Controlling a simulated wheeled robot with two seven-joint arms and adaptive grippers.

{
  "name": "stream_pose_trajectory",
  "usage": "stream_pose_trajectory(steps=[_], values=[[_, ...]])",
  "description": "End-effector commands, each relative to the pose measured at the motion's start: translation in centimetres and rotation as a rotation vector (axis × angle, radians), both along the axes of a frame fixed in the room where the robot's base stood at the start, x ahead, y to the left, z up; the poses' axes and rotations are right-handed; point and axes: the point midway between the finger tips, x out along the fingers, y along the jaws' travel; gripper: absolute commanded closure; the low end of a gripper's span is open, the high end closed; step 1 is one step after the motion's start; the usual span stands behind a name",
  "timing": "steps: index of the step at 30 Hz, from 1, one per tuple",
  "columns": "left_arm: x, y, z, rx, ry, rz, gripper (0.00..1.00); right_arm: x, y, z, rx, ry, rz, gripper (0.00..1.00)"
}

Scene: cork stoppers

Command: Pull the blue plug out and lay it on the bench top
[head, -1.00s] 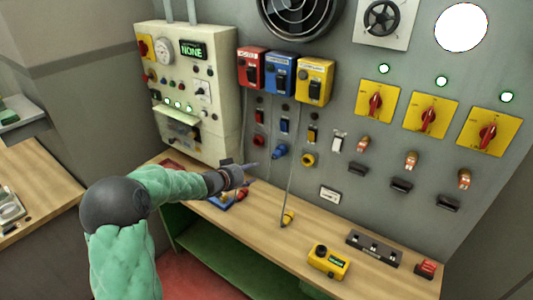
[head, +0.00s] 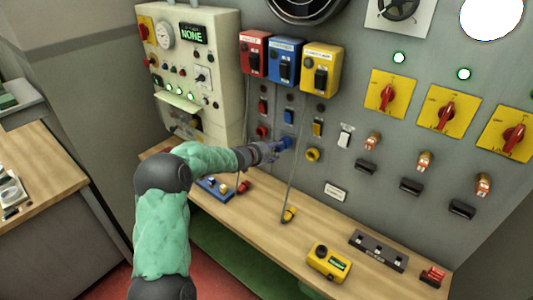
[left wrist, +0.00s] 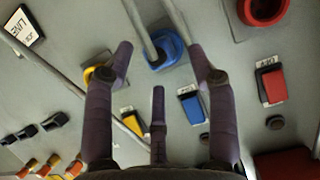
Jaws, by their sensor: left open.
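The blue plug (head: 287,142) is in the blue socket on the grey wall panel, below the blue switch; a grey cable runs from it in the left wrist view. My left gripper (head: 273,150) is right in front of it, pointing at the panel, and hides part of it. In the left wrist view the dark fingers of my left gripper (left wrist: 160,60) are spread open, with the blue plug (left wrist: 165,50) showing between their tips. I cannot tell whether they touch it. The wooden bench top (head: 325,222) runs below the panel. My right gripper is out of view.
A red socket (head: 262,131) and a yellow socket (head: 313,155) flank the blue one. On the bench lie a red plug (head: 243,187), a yellow plug (head: 289,215), a blue tray (head: 213,189) and a yellow meter (head: 329,262). The front middle of the bench is clear.

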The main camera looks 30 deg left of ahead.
Motion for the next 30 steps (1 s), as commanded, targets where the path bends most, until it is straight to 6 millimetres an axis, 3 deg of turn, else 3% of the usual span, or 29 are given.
stream_pose_trajectory(steps=[6,17,23,30], values=[[1.8,-0.1,-0.7,0.001,0.000,0.000,0.43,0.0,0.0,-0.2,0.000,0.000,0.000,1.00],[2.1,-0.1,-0.8,0.000,0.000,0.000,0.43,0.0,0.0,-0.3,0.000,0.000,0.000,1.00],[2.1,-0.1,-0.8,0.000,0.000,0.001,0.97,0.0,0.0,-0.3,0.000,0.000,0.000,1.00],[2.1,-0.1,-0.7,0.001,-0.002,0.001,0.97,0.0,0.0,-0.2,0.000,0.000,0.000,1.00]])
